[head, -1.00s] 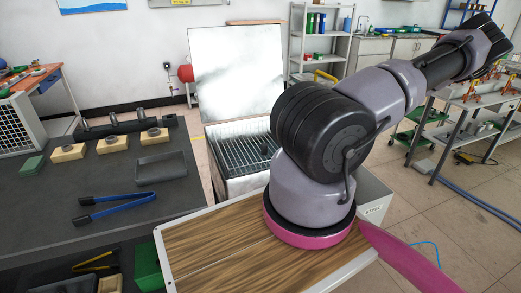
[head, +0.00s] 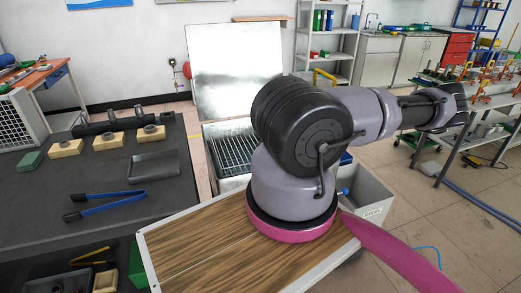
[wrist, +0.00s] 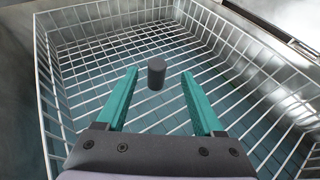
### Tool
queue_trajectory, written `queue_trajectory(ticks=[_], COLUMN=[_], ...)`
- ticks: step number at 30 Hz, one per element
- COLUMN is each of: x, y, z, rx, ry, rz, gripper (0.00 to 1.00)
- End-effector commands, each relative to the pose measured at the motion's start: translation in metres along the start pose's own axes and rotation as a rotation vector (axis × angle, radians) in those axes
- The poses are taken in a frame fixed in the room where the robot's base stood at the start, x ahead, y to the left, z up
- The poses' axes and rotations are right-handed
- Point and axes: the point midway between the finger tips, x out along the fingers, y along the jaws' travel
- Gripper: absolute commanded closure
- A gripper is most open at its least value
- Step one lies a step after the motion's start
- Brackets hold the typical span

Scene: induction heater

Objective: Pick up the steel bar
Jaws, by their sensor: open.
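The steel bar is a short dark grey cylinder (wrist: 156,73) standing on the wire floor of a white wire basket (wrist: 47,100) in the wrist view. My gripper (wrist: 160,72) has two teal fingers, spread wide and empty. In the wrist view the bar lies between the two fingertips, with a gap on each side. How far it is beyond the tips I cannot tell. In the head view the basket (head: 230,150) shows inside an open metal chest, partly behind my arm, and neither the bar nor my fingers can be made out.
The basket's wire walls stand around the bar, and the chest's raised lid (head: 235,72) is behind. A grey bin marked STEEL (head: 371,212) is right of my arm's base. A dark table (head: 60,200) with blue tongs (head: 105,203) and a grey tray (head: 154,165) is at left.

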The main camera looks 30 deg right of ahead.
Motion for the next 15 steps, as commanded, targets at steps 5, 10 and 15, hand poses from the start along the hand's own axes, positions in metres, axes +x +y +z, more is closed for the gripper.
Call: queue_trajectory(ticks=[5, 10, 15], x=[0.025, 0.047, 0.052], y=[0.004, 0.004, 0.004], z=[-0.002, -0.003, -0.003], rx=[0.0, 0.0, 0.001], ry=[-0.003, -0.002, 0.0], rz=[0.004, 0.003, 0.001], gripper=[0.31, 0.31, 0.31])
